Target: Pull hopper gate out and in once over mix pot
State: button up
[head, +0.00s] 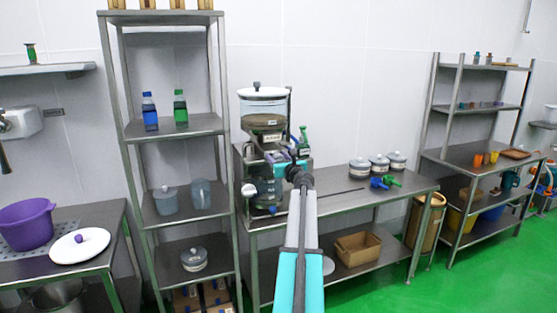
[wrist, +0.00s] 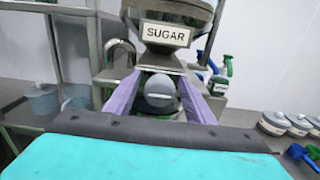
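The hopper (head: 264,112) has a white lid and dark contents, and stands in a metal frame on the steel bench. In the wrist view its funnel (wrist: 180,10) carries a SUGAR label. A grey rounded knob (wrist: 160,92) with a pale strip, seemingly the gate handle, shows below the label. My gripper (wrist: 159,80) has its two purple fingers spread on either side of this knob, with a visible gap at the left. Contact at the right is unclear. In the head view my gripper (head: 289,163) is before the frame. A clear vessel (head: 266,194) sits low in the frame, partly hidden; I cannot tell whether it is the mix pot.
Lidded jars (head: 378,164) and blue and green scoops (head: 384,183) are on the bench (head: 335,188) to the right. A metal shelf rack (head: 172,127) stands close on the left. Green bottles or tools (wrist: 224,70) are just right of the hopper.

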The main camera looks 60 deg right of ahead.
jog(key=shift+s+a, duration=0.1)
jog(key=shift+s, duration=0.1)
jog(key=b+v, duration=0.3)
jog(key=v, duration=1)
jog(key=shift+s+a, duration=0.25)
jog(key=shift+a, duration=0.05)
dwell(1.4)
